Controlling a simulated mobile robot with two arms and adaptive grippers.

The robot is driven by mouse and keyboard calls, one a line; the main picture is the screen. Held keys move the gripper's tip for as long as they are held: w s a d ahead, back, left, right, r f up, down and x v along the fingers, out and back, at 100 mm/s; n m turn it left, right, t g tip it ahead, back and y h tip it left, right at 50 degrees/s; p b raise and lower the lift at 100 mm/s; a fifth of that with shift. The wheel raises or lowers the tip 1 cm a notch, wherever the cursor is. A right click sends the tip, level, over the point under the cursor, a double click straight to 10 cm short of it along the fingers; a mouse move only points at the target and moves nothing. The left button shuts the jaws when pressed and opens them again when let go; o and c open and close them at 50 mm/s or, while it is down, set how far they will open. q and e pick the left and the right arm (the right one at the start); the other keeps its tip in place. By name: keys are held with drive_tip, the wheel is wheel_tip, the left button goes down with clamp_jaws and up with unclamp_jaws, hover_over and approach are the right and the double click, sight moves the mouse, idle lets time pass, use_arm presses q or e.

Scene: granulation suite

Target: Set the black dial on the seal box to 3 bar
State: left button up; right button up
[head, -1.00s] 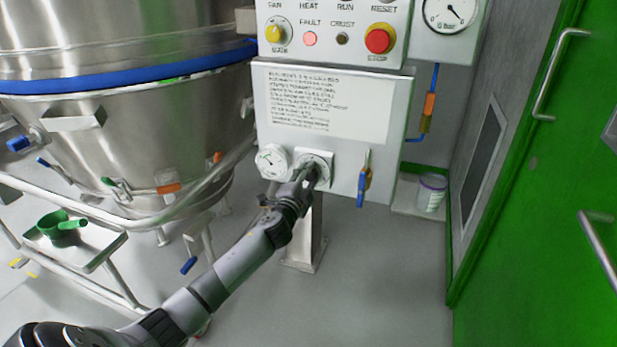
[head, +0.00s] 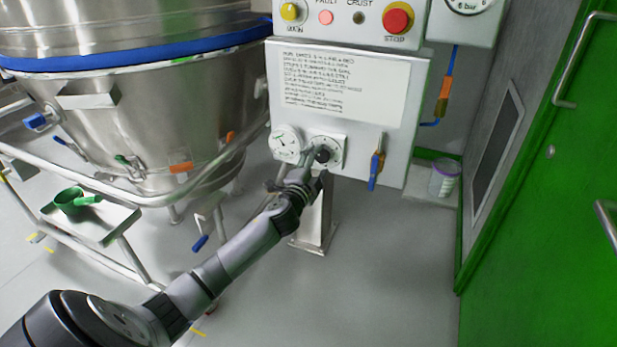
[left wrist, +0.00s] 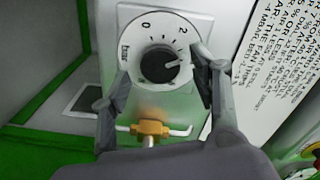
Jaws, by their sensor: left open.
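The black dial (head: 323,155) sits on a white square plate at the lower middle of the white seal box (head: 400,105). The left wrist view shows the dial (left wrist: 158,64) close up, on a round white scale with 0 at upper left and 2 at upper right. A pale mark on the knob points to the right, beyond the 2; I cannot read a numeral there. My left gripper (head: 312,160) is open and empty, seen also in the left wrist view (left wrist: 160,85). Its fingers stand apart from the knob, one on each side. My right gripper is not in view.
A round gauge (head: 286,142) is left of the dial, and a blue-handled valve (head: 376,168) right of it. A steel vessel (head: 150,115) with rails stands at left. A green door (head: 560,200) is at right.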

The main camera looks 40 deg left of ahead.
use_arm(q)
drive_tip(key=v, duration=0.9)
drive_tip(key=shift+s, duration=0.4)
drive_tip(key=shift+s+f, duration=0.1)
